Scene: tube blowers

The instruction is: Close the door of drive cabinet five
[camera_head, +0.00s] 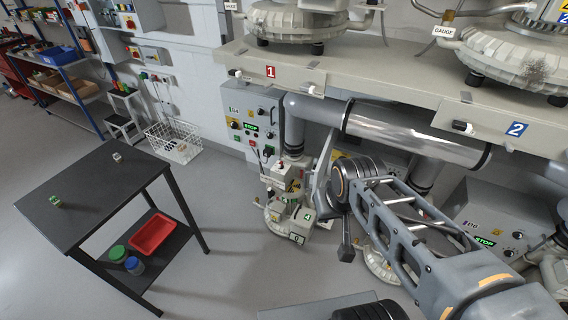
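Grey drive cabinets stand under the long bench. The left cabinet (237,128) has knobs, buttons and a green-lit display on its front. The right cabinet (478,212) has a similar lit panel. Between them, another cabinet front with a yellow mark (341,154) is mostly hidden behind my arm and a large pipe. My arm reaches in from the lower right. The end of my gripper (346,253) seems to hang below the arm's dark joint; its fingers are not clear.
A dark table (92,190) with a lower shelf holding a red tray (152,234) stands at left. A white wire basket (174,141) is by the wall. Small machines (290,205) stand on the floor near my arm. The floor between table and machines is clear.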

